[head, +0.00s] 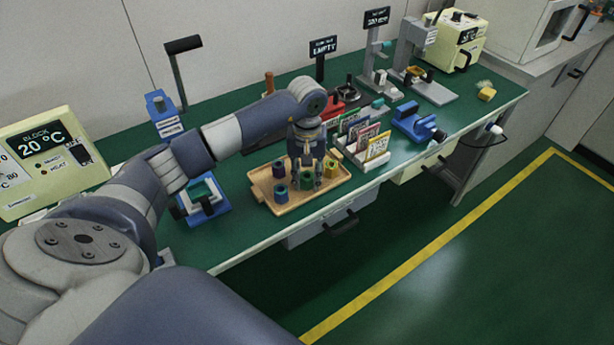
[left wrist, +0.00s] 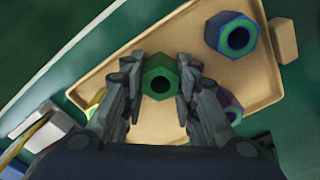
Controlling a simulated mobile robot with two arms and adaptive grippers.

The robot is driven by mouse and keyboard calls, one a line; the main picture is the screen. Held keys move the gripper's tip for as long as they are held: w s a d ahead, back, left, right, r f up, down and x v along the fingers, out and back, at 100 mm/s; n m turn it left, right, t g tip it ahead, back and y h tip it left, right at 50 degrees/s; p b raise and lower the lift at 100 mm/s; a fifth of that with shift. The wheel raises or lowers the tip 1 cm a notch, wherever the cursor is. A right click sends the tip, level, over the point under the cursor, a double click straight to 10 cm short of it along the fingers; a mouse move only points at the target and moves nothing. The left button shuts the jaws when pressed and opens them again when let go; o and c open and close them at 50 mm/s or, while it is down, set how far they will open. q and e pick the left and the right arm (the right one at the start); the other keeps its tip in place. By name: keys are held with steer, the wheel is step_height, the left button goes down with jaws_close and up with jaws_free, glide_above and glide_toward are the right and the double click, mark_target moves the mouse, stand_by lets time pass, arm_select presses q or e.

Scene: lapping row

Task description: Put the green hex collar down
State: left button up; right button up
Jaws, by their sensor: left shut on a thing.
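The green hex collar (left wrist: 160,66) sits between the fingers of my left gripper (left wrist: 160,92) in the left wrist view, its dark bore facing the camera. In the head view my left gripper (head: 306,180) points down over the wooden tray (head: 264,187) and is shut on the collar, which the fingers mostly hide there. I cannot tell whether the collar touches the tray floor. Around it on the tray stand a blue collar (head: 281,192), a purple collar (head: 278,168) and a yellow collar (head: 330,168). My right gripper is not in view.
A rack of coloured cards (head: 366,148) stands close to the right of the tray. A blue fixture (head: 203,200) is to its left, and a blue vise (head: 412,122) is further right. The green bench top has a bare strip along its front edge.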

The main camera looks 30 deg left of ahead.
arm_select(q)
steer(key=shift+f, duration=0.2)
steer(key=o, duration=0.8)
steer(key=shift+c, duration=0.2)
steer(key=shift+r, duration=0.2)
steer(key=shift+r, duration=0.25)
step_height(320, 180, up, 12)
steer(key=b, duration=0.1)
steer(key=shift+f, duration=0.2)
